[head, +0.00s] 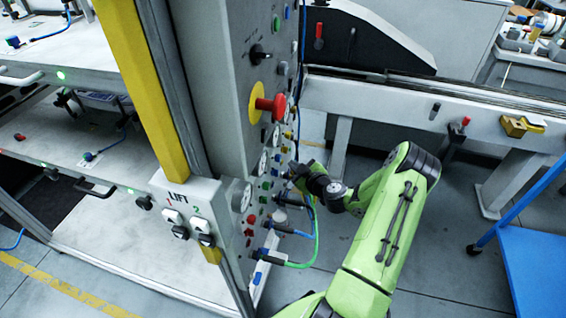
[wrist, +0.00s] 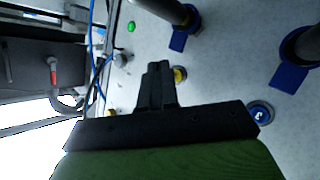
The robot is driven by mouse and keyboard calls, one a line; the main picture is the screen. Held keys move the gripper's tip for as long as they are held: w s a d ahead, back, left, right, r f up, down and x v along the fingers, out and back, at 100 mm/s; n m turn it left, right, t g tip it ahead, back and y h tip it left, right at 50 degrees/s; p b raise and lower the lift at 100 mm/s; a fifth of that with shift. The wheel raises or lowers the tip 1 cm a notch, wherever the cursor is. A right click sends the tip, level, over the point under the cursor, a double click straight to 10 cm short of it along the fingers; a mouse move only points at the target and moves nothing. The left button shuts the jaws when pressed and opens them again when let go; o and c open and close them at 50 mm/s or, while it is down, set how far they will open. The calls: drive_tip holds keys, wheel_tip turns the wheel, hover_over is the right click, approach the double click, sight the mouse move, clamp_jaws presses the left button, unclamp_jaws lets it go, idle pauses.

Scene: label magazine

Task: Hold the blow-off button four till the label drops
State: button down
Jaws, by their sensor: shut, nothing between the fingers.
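My gripper (wrist: 158,68) is shut and empty. In the wrist view its fingertips point at the grey panel (wrist: 225,65), close beside a yellow button (wrist: 181,73); I cannot tell whether they touch the panel. A blue button (wrist: 260,114) with a small white mark sits to the right of the fingers. A small green button (wrist: 131,26) shows further up. In the head view my gripper (head: 291,172) is at the crowded side of the panel (head: 222,75), partly hidden behind my wrist. I cannot read which button is four. No label can be made out.
A red mushroom knob (head: 270,104) on a yellow ring sticks out above my gripper. Hoses, including a green one (head: 300,264), hang below it. A conveyor rail (head: 400,104) runs behind, and a blue cart (head: 535,235) stands at right. In the wrist view, blue-tabbed valves (wrist: 290,76) protrude.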

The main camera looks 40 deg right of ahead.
drive_tip(key=shift+w+a+b, duration=0.25)
drive_tip(key=shift+w+b, duration=0.1)
drive_tip(key=shift+b, duration=0.05)
drive_tip(key=shift+w+a, duration=0.3)
idle(1.8)
drive_tip(key=shift+b, duration=0.35)
drive_tip(key=shift+s+d+b, duration=0.5)
drive_tip(key=shift+s+b, duration=0.15)
drive_tip(key=shift+d, duration=0.1)
drive_tip(key=shift+s+d+b, duration=0.75)
drive_tip(key=shift+s, duration=0.25)
drive_tip(key=shift+s+d+b, duration=0.75)
drive_tip(key=shift+s, duration=0.25)
